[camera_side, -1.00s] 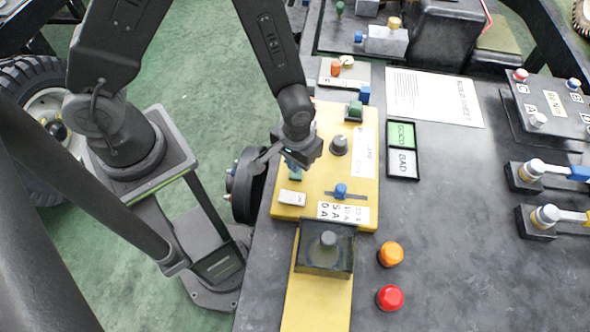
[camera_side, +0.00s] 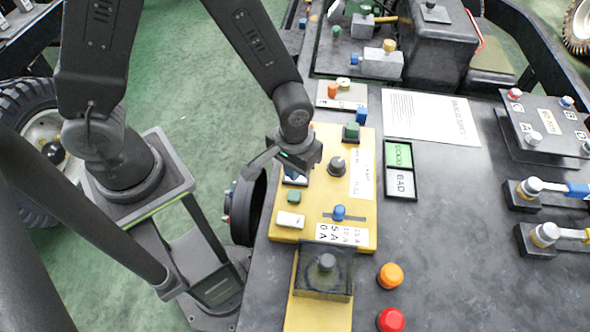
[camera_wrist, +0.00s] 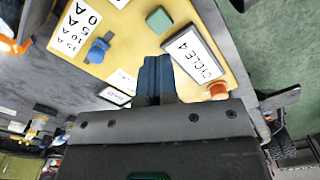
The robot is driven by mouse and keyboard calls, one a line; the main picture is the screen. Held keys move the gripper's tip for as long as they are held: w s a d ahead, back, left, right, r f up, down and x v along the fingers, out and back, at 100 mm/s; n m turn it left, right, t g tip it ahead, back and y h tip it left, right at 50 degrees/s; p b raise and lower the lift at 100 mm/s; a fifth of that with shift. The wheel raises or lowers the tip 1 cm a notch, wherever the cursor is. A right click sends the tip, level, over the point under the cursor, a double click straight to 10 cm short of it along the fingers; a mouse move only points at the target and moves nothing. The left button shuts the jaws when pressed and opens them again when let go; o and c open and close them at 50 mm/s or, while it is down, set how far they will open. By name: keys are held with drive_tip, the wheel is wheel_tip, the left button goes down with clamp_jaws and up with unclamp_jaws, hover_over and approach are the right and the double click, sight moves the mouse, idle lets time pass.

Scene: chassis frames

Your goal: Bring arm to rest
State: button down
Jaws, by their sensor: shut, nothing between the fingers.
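My gripper (camera_side: 294,172) is over the left edge of the yellow control panel (camera_side: 314,205) in the side view. In the wrist view its blue fingers (camera_wrist: 157,68) are together with nothing between them. They point at the panel (camera_wrist: 135,28) beside a white display reading CYCLE 4 (camera_wrist: 194,56). A green button (camera_side: 293,196) and a small white display (camera_side: 290,220) show just below the gripper in the side view. The green button also shows beyond the fingertips in the wrist view (camera_wrist: 160,20). I cannot tell whether the fingertips touch the panel.
The panel carries a black knob (camera_side: 337,165) and a blue slider (camera_side: 339,212). Right of it are GOOD/BAD tiles (camera_side: 400,170), an orange button (camera_side: 390,276) and a red button (camera_side: 390,319). A paper sheet (camera_side: 430,117) lies behind. Green floor (camera_side: 200,80) is open at left.

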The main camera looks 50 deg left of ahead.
drive_tip(key=a+r+m+t, duration=0.1)
drive_tip(key=a+r+t, duration=0.3)
drive_tip(key=r, duration=1)
drive_tip(key=s+a+r+m+t, duration=0.1)
drive_tip(key=s+a+r+m, duration=0.1)
drive_tip(key=s+a+r, duration=0.4)
wheel_tip(320, 180, up, 5)
drive_tip(key=shift+s+a+r+t, duration=0.1)
drive_tip(key=shift+s+a+t, duration=0.25)
drive_tip(key=shift+s, duration=0.3)
